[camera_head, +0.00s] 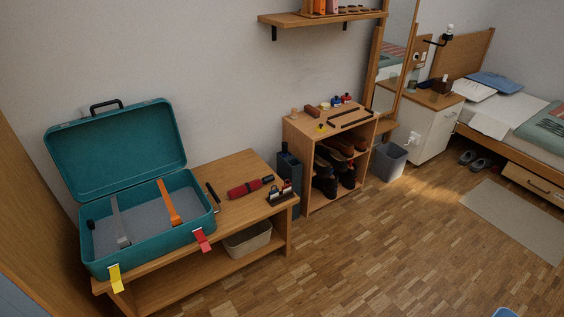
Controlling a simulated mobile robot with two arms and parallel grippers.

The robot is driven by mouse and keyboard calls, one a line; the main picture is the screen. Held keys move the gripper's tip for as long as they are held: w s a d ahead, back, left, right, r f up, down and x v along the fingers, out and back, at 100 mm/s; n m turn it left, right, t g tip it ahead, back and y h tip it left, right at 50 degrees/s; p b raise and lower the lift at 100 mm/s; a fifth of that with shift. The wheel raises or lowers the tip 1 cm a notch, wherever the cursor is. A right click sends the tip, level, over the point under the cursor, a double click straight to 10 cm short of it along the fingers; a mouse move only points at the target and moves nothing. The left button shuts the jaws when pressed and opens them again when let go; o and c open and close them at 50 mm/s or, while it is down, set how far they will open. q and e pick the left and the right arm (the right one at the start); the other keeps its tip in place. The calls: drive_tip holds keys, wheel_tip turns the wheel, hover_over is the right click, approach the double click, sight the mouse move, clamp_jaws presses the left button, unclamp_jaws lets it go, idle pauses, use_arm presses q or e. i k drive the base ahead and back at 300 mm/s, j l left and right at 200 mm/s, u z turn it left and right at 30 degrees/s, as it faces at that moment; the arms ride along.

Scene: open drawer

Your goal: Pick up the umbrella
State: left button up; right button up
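A red rolled object with a dark end, which looks like a folded umbrella (244,189), lies on the wooden bench (232,165) to the right of the open suitcase. Small dark and red items (281,194) lie close to its right, near the bench's right end. Neither of my grippers shows in the head view, so nothing is seen touching the umbrella.
The open teal suitcase (115,150) covers the bench's left part. A beige bin (247,240) sits on its lower shelf. A dark container (289,172) stands behind the bench, beside a shoe shelf (296,130).

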sight(239, 192)
drive_tip(key=i+l, duration=0.15)
drive_tip(key=i, duration=0.3)
drive_tip(key=i+l, duration=0.2)
drive_tip(key=i, duration=0.3)
drive_tip(key=i+l, duration=0.15)
drive_tip(key=i, duration=0.3)
